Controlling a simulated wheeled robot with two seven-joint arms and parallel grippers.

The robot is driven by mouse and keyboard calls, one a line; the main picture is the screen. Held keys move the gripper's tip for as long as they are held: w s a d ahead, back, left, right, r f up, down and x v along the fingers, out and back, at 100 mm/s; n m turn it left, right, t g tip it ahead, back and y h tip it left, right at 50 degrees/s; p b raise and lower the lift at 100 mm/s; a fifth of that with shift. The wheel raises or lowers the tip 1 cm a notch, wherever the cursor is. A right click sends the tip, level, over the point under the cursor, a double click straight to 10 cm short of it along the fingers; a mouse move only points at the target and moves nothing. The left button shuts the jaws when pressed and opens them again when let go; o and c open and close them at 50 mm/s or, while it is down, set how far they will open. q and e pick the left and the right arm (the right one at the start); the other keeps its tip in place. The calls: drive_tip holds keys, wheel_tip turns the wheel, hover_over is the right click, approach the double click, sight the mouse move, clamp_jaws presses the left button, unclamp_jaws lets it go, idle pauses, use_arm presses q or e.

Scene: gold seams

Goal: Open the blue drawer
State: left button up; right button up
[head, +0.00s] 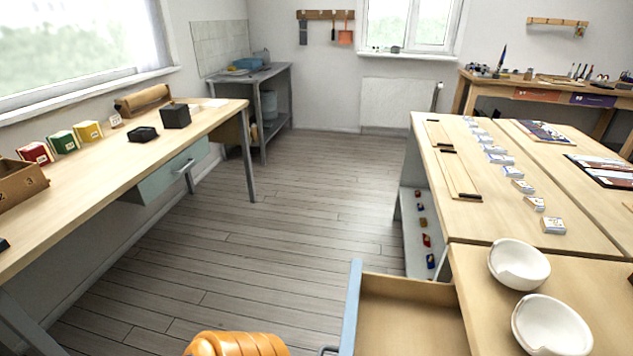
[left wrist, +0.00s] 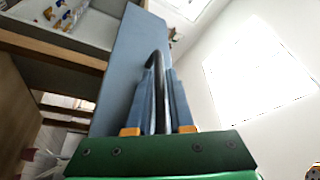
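The blue drawer stands pulled out of the right-hand table, its blue front (head: 352,308) facing left and its bare wooden inside (head: 410,312) showing. Its dark handle (head: 328,350) is cut off by the bottom edge of the head view. In the left wrist view, the blue front (left wrist: 130,62) rises behind the handle (left wrist: 158,75). My left gripper (left wrist: 164,92) has its two fingers close on either side of the handle and is shut on it. In the head view the gripper itself is out of frame. My right gripper is in neither view.
Two white bowls (head: 519,264) (head: 550,326) stand on the tabletop beside the drawer. A long desk on the left has a closed grey-green drawer (head: 167,177). The wooden floor (head: 300,210) between the tables is clear.

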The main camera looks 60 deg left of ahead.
use_arm(q)
drive_tip(key=shift+o, duration=1.4)
drive_tip(key=shift+s+d+f, duration=0.2)
drive_tip(key=shift+s+f, duration=0.05)
drive_tip(key=b+v, duration=0.2)
drive_tip(key=v, duration=0.4)
drive_tip(key=shift+b, duration=0.3)
drive_tip(key=shift+s+d+r, duration=0.1)
drive_tip(key=shift+s, duration=0.1)
